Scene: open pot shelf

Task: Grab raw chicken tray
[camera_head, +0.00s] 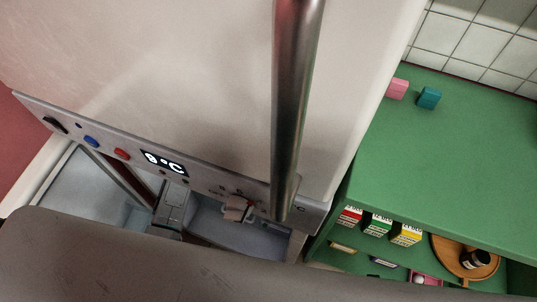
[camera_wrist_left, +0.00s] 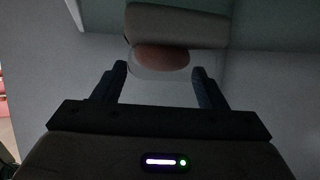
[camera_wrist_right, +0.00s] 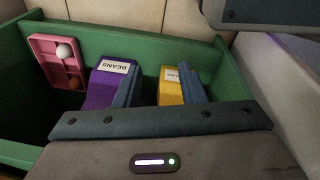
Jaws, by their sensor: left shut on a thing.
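In the left wrist view, a clear tray with pink contents, taken as the raw chicken tray (camera_wrist_left: 160,57), lies between and just beyond the fingertips of my left gripper (camera_wrist_left: 160,68). A beige rounded block (camera_wrist_left: 176,25) covers its far side. My left gripper is shut on the tray, with its fingers well apart. The surroundings there are dim and grey. My right gripper (camera_wrist_right: 159,66) is open and empty, its fingers over the green shelf near the boxes.
A green shelf (camera_head: 440,150) stands at right. In the right wrist view are a purple beans box (camera_wrist_right: 104,85), a yellow box (camera_wrist_right: 168,88) and a pink egg holder (camera_wrist_right: 56,60).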

